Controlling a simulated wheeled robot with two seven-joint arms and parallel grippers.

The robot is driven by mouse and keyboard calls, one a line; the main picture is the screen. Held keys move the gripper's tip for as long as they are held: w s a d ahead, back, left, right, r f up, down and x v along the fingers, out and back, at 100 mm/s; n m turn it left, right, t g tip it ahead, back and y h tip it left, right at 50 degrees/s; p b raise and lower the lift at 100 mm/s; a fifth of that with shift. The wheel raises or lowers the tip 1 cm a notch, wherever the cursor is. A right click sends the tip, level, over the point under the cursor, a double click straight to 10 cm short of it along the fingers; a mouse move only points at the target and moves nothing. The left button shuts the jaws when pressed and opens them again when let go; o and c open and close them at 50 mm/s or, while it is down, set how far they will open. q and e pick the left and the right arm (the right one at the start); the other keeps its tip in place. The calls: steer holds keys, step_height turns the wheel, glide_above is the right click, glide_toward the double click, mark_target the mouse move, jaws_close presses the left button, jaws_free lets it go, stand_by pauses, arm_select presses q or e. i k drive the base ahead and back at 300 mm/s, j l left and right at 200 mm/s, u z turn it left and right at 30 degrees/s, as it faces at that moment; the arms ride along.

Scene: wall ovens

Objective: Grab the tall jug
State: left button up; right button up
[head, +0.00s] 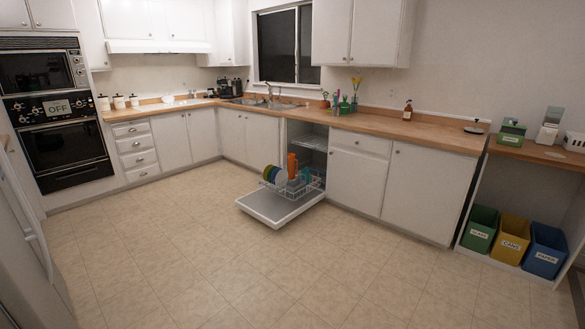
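A tall orange vessel (292,166) stands upright in the rack of the open dishwasher. It is the tallest item there; it is too small to tell for sure that it is a jug. The dishwasher rack (312,190) is pulled out over the lowered door (280,209). Several coloured plates (274,176) stand on edge to the left of the orange vessel, and a bluish item (306,176) is to its right. Neither of my grippers is in view.
The tiled floor (200,250) in front of the dishwasher is clear. The lowered door juts out low over it. Green, yellow and blue bins (513,240) stand at the right. Wall ovens (63,145) are at the left. A wooden counter (420,131) runs above the cabinets.

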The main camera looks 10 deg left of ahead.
mark_target(291, 156)
steer(key=i+u, duration=0.2)
steer(key=i, duration=1.85)
